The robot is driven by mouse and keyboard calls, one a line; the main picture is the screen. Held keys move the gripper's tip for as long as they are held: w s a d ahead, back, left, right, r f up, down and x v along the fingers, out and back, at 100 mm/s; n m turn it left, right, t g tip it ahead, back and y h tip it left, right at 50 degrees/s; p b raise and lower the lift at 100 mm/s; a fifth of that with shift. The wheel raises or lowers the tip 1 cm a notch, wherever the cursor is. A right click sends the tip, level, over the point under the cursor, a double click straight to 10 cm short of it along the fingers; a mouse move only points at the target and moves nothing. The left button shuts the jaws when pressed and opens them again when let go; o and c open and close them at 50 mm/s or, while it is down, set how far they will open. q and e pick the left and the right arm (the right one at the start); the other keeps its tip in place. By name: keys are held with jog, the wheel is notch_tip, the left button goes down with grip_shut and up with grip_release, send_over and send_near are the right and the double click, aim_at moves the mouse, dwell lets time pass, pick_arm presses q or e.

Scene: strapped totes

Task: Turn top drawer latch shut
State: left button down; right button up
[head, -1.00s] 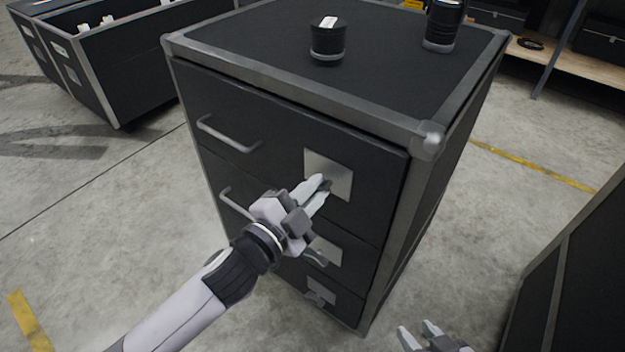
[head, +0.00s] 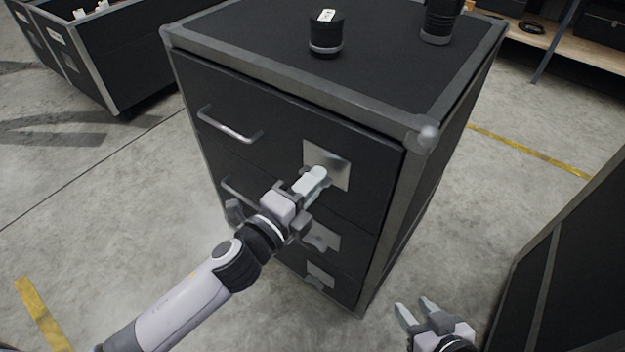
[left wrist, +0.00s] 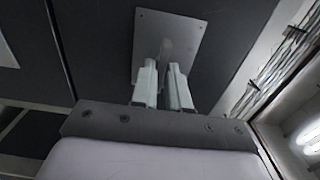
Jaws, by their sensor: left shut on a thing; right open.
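The top drawer (head: 275,137) is the uppermost of several in a black case with grey metal edging. Its latch has a square silver plate (head: 338,172) at the drawer's right side. My left gripper (head: 318,177) is at this plate, its fingers shut on the latch handle, which they mostly hide in the head view. In the left wrist view the plate (left wrist: 185,28) lies straight ahead, and the grey latch handle (left wrist: 172,62) shows between the fingers (left wrist: 163,85). My right gripper (head: 416,312) is open and empty, low at the right, away from the case.
Two black cylinders (head: 326,33) (head: 440,18) stand on the case top. Lower latch plates (head: 322,236) sit below my left gripper. A dark case (head: 580,270) stands at the right, near my right gripper. An open tote (head: 110,60) is at the back left.

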dwell(0.4)
pick_arm(q)
jog(key=c, duration=1.2)
grip_release()
jog(key=shift+c, duration=0.2)
jog(key=v, duration=0.7)
jog(key=s+a+f+n+g+y+p, duration=0.2)
jog(key=s+a+n+p, duration=0.4)
jog(key=n, duration=0.5)
jog(key=s+a+f+n+g+y+p, duration=0.2)
jog(key=s+a+f+n+y+p, duration=0.3)
jog(key=a+n, duration=0.5)
jog(key=shift+s+n+y+p, duration=0.4)
jog(key=shift+s+n+y, duration=0.3)
jog(key=shift+n, duration=0.2)
